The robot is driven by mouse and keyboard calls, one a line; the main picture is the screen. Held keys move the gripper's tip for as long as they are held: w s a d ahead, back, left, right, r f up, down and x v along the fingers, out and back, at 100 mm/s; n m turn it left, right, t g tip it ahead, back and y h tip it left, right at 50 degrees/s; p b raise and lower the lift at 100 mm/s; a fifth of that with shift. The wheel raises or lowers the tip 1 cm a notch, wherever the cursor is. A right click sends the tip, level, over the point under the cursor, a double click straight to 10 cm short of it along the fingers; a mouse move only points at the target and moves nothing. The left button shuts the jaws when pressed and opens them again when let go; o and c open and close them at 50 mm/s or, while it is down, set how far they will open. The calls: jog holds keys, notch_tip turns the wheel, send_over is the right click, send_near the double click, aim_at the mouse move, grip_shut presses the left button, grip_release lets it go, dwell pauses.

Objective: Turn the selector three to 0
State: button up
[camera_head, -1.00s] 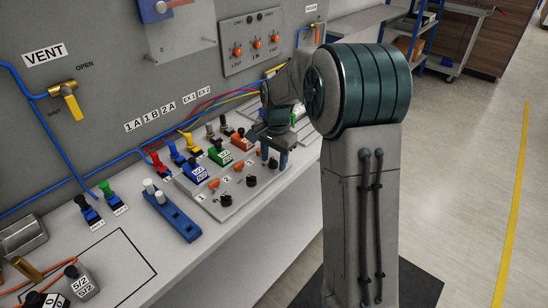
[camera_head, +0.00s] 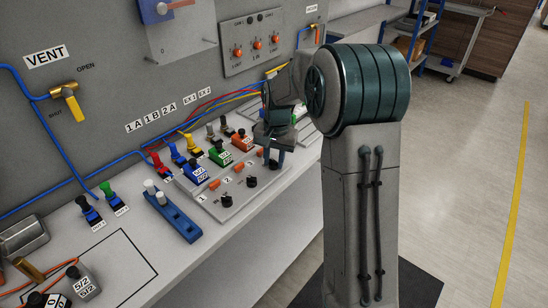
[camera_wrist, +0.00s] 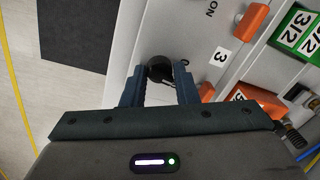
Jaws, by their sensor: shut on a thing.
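Selector three is a black round knob (camera_wrist: 160,68) on the light panel, beside the label "3" (camera_wrist: 220,56) in the wrist view. My gripper (camera_wrist: 160,86) is shut on this knob, with a blue-grey finger on each side of it. In the head view my gripper (camera_head: 273,157) reaches down at the right end of the selector panel (camera_head: 222,212) and hides the knob. The other two black selectors, the left one (camera_head: 226,200) and the middle one (camera_head: 251,181), stand free. The knob's pointing direction cannot be made out.
Orange levers (camera_head: 240,168) and coloured valves, such as the green one (camera_head: 219,153), stand close behind the selectors. An orange part (camera_wrist: 206,92) lies near my right finger in the wrist view. The bench front (camera_head: 262,230) is clear.

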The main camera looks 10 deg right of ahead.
jog(key=n, duration=0.3)
jog(key=shift+n, duration=0.3)
jog(key=shift+n+p, duration=0.5)
jog(key=shift+n, duration=1.5)
jog(key=shift+w, duration=0.1)
jog(key=o, duration=1)
jog(key=shift+c, duration=0.2)
jog(key=shift+g, duration=0.3)
jog(key=shift+r, duration=0.15)
notch_tip(320, 180, up, 14)
jog(key=shift+d+f, duration=0.2)
jog(key=shift+d, duration=0.25)
